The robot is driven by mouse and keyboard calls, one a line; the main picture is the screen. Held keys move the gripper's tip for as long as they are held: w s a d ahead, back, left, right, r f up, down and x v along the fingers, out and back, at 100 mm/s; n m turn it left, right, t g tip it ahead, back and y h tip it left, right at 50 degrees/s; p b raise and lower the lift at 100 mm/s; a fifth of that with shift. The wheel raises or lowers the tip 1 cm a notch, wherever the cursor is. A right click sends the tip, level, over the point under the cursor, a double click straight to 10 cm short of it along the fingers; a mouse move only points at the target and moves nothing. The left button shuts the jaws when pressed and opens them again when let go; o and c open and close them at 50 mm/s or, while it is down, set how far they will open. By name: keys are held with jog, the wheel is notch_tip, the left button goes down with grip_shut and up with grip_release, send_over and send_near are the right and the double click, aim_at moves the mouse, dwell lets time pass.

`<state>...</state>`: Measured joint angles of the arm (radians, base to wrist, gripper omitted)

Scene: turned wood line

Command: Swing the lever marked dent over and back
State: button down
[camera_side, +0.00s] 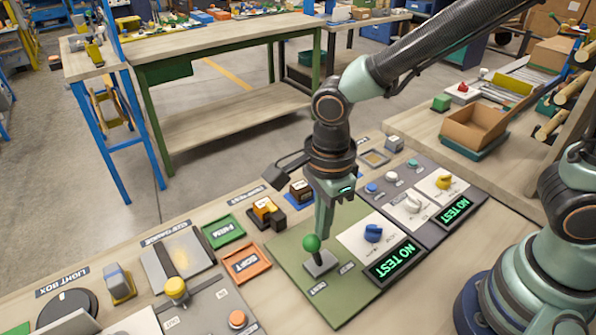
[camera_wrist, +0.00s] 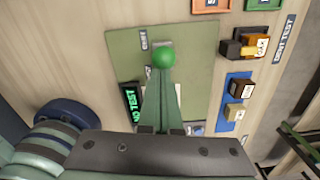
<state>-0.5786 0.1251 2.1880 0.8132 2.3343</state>
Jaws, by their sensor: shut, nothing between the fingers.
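The lever has a green ball knob (camera_side: 312,243) on a grey base (camera_side: 320,264), set on a green panel (camera_side: 290,265). A small plate reading DENT (camera_side: 317,289) lies at its front; a second small plate (camera_side: 346,268) is to its right. My gripper (camera_side: 325,232) points down just behind and right of the knob, shut and empty. In the wrist view the knob (camera_wrist: 163,58) sits right at my fingertips (camera_wrist: 164,74). I cannot tell whether they touch it. The lever's stem is mostly hidden by the knob and fingers.
A blue knob (camera_side: 373,233) and a display reading NO TEST (camera_side: 397,262) stand close right of the lever. An orange tray (camera_side: 247,263) and a green tray (camera_side: 223,231) lie to the left. Wooden blocks (camera_side: 268,212) stand behind. The green panel's front is clear.

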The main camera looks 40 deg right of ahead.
dwell(0.3)
jog(key=shift+r, duration=0.8)
jog(key=shift+r, duration=0.1)
jog(key=s+a+r, duration=0.1)
jog(key=a+r, duration=0.4)
jog(key=r, duration=0.5)
jog(key=shift+r, duration=0.15)
